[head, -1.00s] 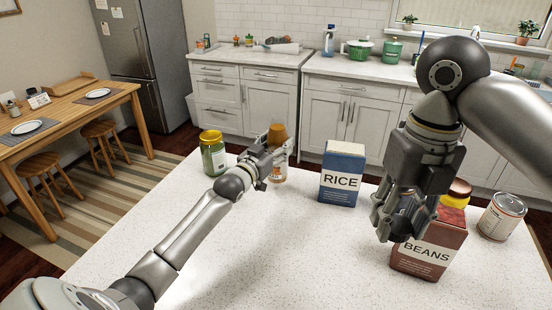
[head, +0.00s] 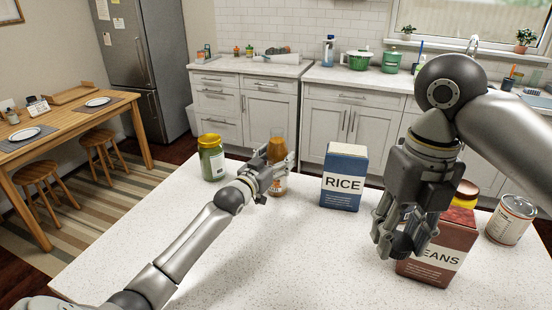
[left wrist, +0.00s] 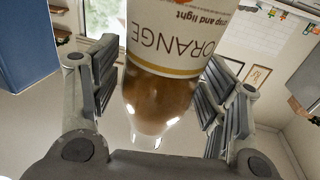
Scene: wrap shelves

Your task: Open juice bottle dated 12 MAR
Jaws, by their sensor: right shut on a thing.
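The orange juice bottle (head: 278,185) stands upright on the white counter, with amber juice and a pale label. In the left wrist view the bottle (left wrist: 160,100) shows upside down with "ORANGE" on its label; no date is readable. My left gripper (head: 277,164) is around the bottle, with a finger on each side. In the left wrist view the fingers (left wrist: 160,98) are spread and look apart from the glass. My right gripper (head: 400,240) is shut on a small dark round thing (head: 401,246), in front of the beans box; what it is, I cannot tell.
A green jar with a yellow lid (head: 211,158) stands left of the bottle. A blue rice box (head: 343,178) stands to its right. The red beans box (head: 445,262), a yellow-lidded jar (head: 466,192) and a can (head: 510,220) are at the right. The front counter is clear.

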